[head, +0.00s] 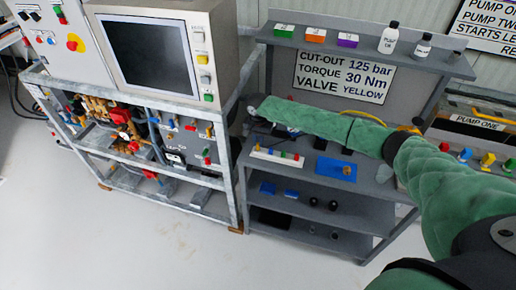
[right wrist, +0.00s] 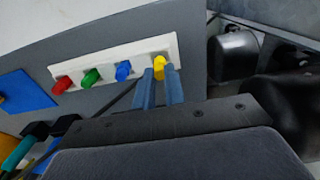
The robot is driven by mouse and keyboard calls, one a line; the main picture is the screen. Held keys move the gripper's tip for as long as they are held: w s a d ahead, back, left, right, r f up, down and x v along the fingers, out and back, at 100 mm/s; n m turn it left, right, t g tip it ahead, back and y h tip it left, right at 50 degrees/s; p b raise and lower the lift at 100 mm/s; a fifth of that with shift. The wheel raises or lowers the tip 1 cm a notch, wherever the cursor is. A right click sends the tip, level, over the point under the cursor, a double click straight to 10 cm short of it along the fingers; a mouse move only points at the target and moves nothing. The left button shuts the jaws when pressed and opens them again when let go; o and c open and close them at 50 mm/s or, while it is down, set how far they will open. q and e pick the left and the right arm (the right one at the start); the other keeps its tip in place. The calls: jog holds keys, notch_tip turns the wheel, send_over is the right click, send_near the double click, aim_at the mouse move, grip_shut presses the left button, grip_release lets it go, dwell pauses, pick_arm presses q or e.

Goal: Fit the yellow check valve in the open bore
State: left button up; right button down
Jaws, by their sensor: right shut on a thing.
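The yellow check valve (right wrist: 159,66) is at the right end of the white rack (right wrist: 112,62) in the right wrist view. My right gripper (right wrist: 162,76) is shut on it, with one blue finger on each side. The valve is still at the rack, and its lower part is hidden. In the head view the white rack (head: 276,156) lies on the grey bench below my green-sleeved arm; the gripper is mostly hidden there. I cannot make out the open bore. My left gripper is not in view.
Red (right wrist: 62,85), green (right wrist: 90,77) and blue (right wrist: 123,71) valves stand in the same rack. A blue tray (head: 336,170) lies beside it. A sign (head: 343,76) reads "VALVE YELLOW". The Pump One unit (head: 484,124), with coloured parts, is at the right.

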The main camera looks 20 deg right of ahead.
jog(key=shift+r+p, duration=1.6)
jog(key=shift+r, duration=0.15)
